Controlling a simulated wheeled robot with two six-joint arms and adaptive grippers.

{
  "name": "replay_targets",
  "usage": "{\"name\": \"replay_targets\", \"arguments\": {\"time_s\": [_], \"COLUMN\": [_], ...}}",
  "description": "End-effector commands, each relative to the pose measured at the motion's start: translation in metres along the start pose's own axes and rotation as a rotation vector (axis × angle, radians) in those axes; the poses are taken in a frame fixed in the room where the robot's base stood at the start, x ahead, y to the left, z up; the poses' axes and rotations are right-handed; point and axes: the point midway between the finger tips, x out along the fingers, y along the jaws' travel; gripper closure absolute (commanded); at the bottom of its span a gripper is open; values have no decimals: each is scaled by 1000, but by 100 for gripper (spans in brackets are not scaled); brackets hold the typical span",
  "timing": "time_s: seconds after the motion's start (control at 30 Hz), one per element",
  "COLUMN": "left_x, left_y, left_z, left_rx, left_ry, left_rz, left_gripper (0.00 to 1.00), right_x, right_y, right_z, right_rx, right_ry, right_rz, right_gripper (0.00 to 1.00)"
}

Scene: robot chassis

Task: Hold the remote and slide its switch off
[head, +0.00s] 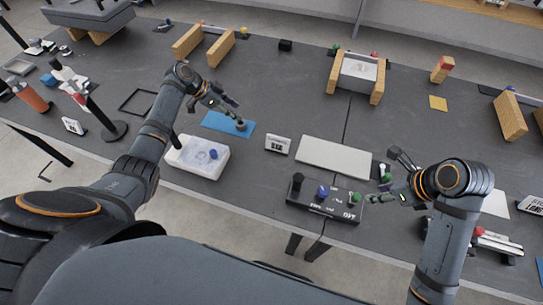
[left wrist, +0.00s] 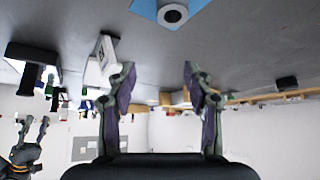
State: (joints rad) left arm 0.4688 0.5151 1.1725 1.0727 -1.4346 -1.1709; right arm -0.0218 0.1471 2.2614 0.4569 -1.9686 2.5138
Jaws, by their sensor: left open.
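The remote (head: 322,202) is a dark box with a black stick, a blue knob, a green knob and white lettering that reads "OFF" at its right end. It lies near the table's front edge. My left gripper (head: 228,106) is open and empty, up and left of the remote, near a blue mat (head: 218,124). Its spread fingers (left wrist: 160,85) show in the left wrist view with nothing between them. My right gripper (head: 385,178) is close to the remote's right end, with its fingers apart; I cannot tell if it touches. The switch's position is too small to tell.
A round grey piece (head: 240,125) stands on the blue mat. Wooden blocks stand further back. Bare table lies behind the panel.

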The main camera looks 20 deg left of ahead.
Motion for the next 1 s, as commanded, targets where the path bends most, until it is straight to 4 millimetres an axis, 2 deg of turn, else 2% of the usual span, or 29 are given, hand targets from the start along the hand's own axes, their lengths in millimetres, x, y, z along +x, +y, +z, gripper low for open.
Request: {"name": "replay_targets", "arguments": {"time_s": [0.03, 0.1, 0.17, 0.2, 0.3, 0.4, 0.53, 0.77, 1.0], "left_x": [14, 29, 38, 43, 48, 48, 45, 47, 74], "left_y": [25, 62, 96, 119, 171, 207, 230, 237, 266], "left_z": [-24, -51, -70, -77, -80, -70, -62, -60, -70], "left_rx": [44, 119, 192, 244, 371, 466, 533, 549, 546], "left_ry": [48, 112, 171, 211, 312, 397, 464, 480, 482], "left_rz": [82, 203, 307, 376, 527, 624, 683, 694, 694], "left_gripper": [48, 48, 48, 48, 48, 48, 48, 48, 48], "right_x": [0, 0, 0, 0, 0, 0, 0, 0, 0], "right_y": [0, 0, 0, 0, 0, 0, 0, 0, 0], "right_z": [0, 0, 0, 0, 0, 0, 0, 0, 0], "right_rx": [0, 0, 0, 0, 0, 0, 0, 0, 0], "right_ry": [0, 0, 0, 0, 0, 0, 0, 0, 0], "right_rz": [0, 0, 0, 0, 0, 0, 0, 0, 0], "right_gripper": [62, 62, 62, 62, 62, 62, 62, 62, 62]}}
